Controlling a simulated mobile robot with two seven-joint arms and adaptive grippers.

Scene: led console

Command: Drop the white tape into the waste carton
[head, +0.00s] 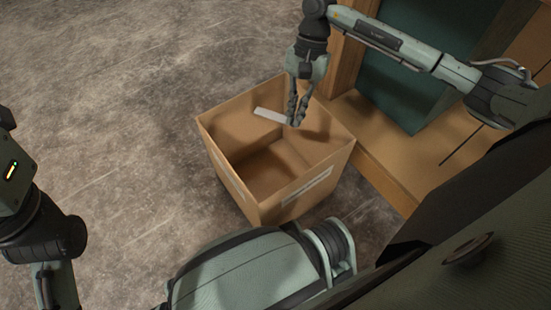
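The white tape (270,116) is a small pale, flat, elongated piece. My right gripper (296,121) points down over the waste carton and is shut on one end of the tape. The tape sticks out to the left from the fingertips. The waste carton (232,183) is an open brown cardboard box on the floor, with pale labels on its sides. The tape and fingertips appear within the carton's opening from this view; their exact height against the rim is hard to tell. The visible carton floor looks empty. My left arm shows at the left edge, but its gripper is not in view.
A wooden structure (378,160) with a dark green panel (405,80) stands right beside the carton, behind my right arm. The grey, worn floor (110,90) is clear to the left of the carton.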

